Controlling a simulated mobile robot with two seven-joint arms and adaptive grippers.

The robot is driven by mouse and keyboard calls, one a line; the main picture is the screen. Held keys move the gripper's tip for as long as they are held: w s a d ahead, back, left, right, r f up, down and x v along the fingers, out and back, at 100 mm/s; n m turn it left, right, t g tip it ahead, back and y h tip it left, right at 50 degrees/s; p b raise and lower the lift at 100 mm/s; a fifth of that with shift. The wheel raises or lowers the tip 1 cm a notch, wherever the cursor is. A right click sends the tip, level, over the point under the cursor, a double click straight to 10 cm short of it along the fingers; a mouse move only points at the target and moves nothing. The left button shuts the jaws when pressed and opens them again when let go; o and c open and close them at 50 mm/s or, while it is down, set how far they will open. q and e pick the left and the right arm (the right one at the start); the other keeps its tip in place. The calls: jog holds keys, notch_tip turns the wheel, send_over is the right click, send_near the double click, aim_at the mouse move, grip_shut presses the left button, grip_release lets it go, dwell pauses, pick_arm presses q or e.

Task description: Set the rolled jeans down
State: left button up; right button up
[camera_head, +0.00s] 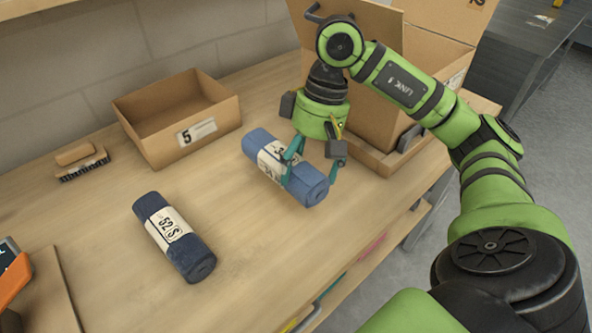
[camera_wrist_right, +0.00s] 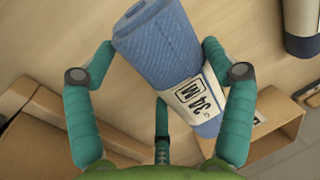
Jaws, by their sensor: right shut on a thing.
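The lighter blue rolled jeans (camera_head: 313,187) have a white paper band and are in my right gripper (camera_head: 310,179), whose teal fingers are shut around the roll. The roll lies slantwise at the table top; I cannot tell whether it touches the wood. In the right wrist view the roll (camera_wrist_right: 158,38) sits between the fingers, and its band reads "34 M". A second, darker rolled jeans (camera_head: 190,257), with a band reading "52 S", lies on the wooden table (camera_head: 110,270) to the left. My left gripper is not in view.
An open cardboard box (camera_head: 160,150) labelled 5 stands behind, near the wall. A brush (camera_head: 82,162) lies left of it. A larger open carton (camera_head: 375,110) stands at the back right, partly behind my right arm. Bare table surrounds the dark roll.

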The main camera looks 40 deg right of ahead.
jog(key=shift+w+a+f, duration=0.15)
jog(key=shift+w+f, duration=0.1)
jog(key=shift+w, duration=0.2)
jog(key=shift+w+a+f, duration=0.1)
jog(key=shift+w+f, duration=0.15)
jog(key=shift+w, duration=0.2)
jog(key=shift+d+p+x, duration=0.25)
jog(key=shift+p+x, duration=0.05)
jog(key=shift+x, duration=0.7)
jog(key=shift+d+p+x, duration=0.25)
jog(key=shift+x, duration=0.8)
jog(key=shift+w+f, duration=0.1)
jog(key=shift+f, duration=0.05)
jog(key=shift+f, duration=0.1)
jog(key=o, duration=1.3)
jog(key=shift+o, duration=0.2)
jog(key=b+v, duration=0.1)
jog(key=v, duration=0.6)
jog(key=shift+r, duration=0.4)
